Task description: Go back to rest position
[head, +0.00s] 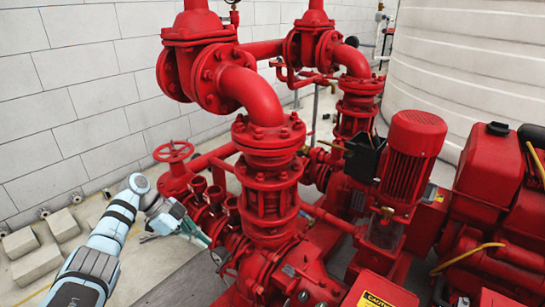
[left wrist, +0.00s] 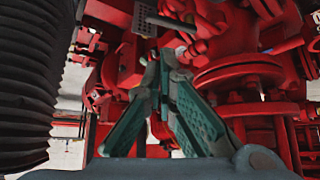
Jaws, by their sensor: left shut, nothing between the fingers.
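My left arm comes in from the lower left of the head view. Its gripper (head: 200,236) is at the front left side of the red pumpset, close to the red pipework (head: 205,205). In the left wrist view the green fingers of the left gripper (left wrist: 165,60) meet at their tips, shut with nothing between them. Red flanges (left wrist: 240,110) and pipes lie just beyond the fingertips; I cannot tell whether they touch. My right gripper is not in view.
A red handwheel (head: 174,152) stands close to the gripper. A red vertical motor (head: 412,155) and a red engine (head: 490,190) are at the right. Concrete blocks (head: 38,263) lie on the floor at the left, before a white block wall (head: 75,85). A large pale tank (head: 460,60) stands behind.

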